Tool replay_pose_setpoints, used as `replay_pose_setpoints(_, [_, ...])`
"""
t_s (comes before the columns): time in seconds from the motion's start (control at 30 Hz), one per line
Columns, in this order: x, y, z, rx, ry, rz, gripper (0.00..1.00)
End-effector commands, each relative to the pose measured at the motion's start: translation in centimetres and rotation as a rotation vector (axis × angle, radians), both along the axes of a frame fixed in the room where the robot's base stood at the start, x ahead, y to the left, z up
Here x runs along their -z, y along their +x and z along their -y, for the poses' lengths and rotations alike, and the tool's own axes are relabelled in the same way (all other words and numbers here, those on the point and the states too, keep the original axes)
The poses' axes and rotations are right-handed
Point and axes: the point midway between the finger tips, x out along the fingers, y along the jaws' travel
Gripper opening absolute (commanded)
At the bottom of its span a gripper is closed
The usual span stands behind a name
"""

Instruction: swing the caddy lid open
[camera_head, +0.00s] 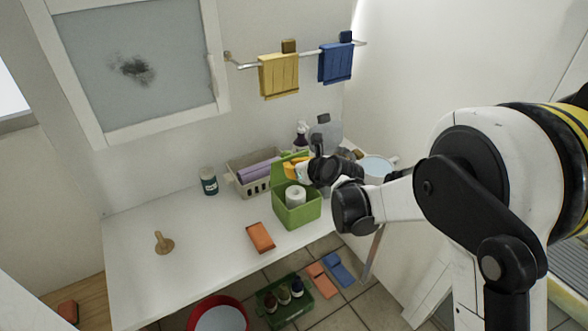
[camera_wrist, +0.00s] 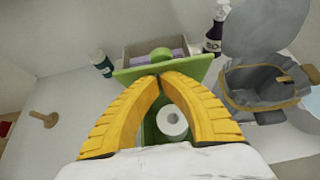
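The green caddy (camera_head: 297,213) stands on the white counter with a white roll (camera_head: 295,195) inside; it also shows in the wrist view (camera_wrist: 150,128). Its green lid (camera_head: 279,165) is raised at the back of the box, so the opening is uncovered. In the wrist view the lid (camera_wrist: 197,68) lies just beyond my fingertips, with a round green knob at its far edge. My gripper (camera_wrist: 162,76) has its yellow fingertips together at the lid's near side, above the opening; nothing shows between them. I cannot tell whether they touch the lid. The head view shows my gripper (camera_head: 293,168) partly hidden by the wrist.
A beige basket (camera_head: 235,175) with purple cloth stands behind the caddy. A grey container (camera_wrist: 262,92) with a raised lid and a dark bottle (camera_wrist: 216,28) are close by.

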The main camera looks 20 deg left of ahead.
Motion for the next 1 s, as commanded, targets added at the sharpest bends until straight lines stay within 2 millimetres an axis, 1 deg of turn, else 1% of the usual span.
replay_pose_setpoints(0.03, [-0.5,0.5,-0.6,-0.001,0.000,0.000,0.00])
replay_pose_setpoints(0.1, [-0.9,1.3,-1.5,-0.001,-0.001,0.001,0.00])
replay_pose_setpoints(0.2, [-1.0,2.0,-2.2,0.000,0.000,0.002,0.00])
replay_pose_setpoints(0.57, [-1.0,2.0,-2.2,0.001,0.000,0.000,0.00])
replay_pose_setpoints(0.9, [-2.5,2.0,-2.2,-0.001,-0.001,0.001,0.00])
replay_pose_setpoints(1.0, [-2.6,2.0,-2.2,0.000,-0.001,0.001,0.00])
